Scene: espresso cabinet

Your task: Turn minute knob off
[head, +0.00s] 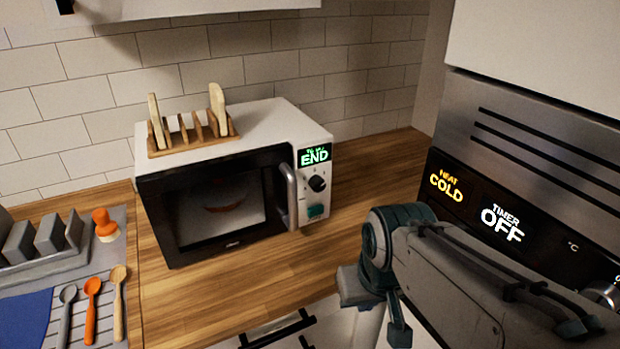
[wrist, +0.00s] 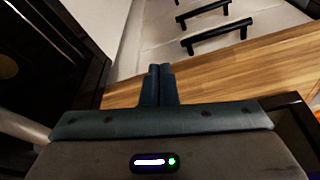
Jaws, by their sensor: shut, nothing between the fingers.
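A black round knob (head: 317,184) sits on the right-hand panel of the white microwave (head: 270,117), below a display (head: 315,154) whose large green word reads END. At the right edge, a metal knob (head: 604,295) on the black oven panel is cut off by the frame. No label shows which knob is the minute knob. The oven panel's timer display (head: 502,224) reads OFF and its heat display (head: 447,186) reads COLD. My gripper (wrist: 158,70) is shut and empty in the wrist view, with its fingers together over the wooden counter. Neither knob shows in that view.
The wooden counter (head: 215,300) is clear in front of the microwave. A wooden rack (head: 190,140) with toast-like slices stands on the microwave. Spoons (head: 92,300) lie at the left. Black drawer handles (wrist: 217,36) show in the wrist view. My arm covers part of the oven front.

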